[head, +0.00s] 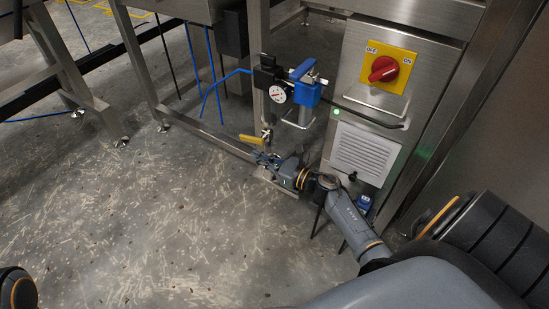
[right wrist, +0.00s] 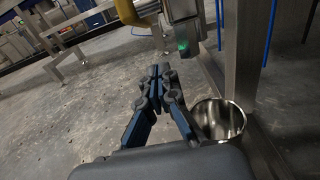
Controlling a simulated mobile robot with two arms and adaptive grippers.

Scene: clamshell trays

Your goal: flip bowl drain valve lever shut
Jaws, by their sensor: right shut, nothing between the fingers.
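The yellow drain valve lever (head: 252,140) sticks out to the left below the air unit with the round gauge (head: 278,93). In the right wrist view the yellow lever (right wrist: 130,12) shows at the top edge, partly cut off. My right gripper (head: 266,159) is just below the lever in the head view, apart from it as far as I can tell. In the right wrist view the right gripper (right wrist: 159,72) has its fingertips together, with nothing between them. My left gripper is out of view.
A blue valve (head: 305,92) sits right of the gauge. A steel cabinet with a red rotary switch (head: 383,69) stands to the right. A shiny metal cup (right wrist: 217,121) is right of my fingers, near a steel frame post (right wrist: 245,60). The floor at left is open.

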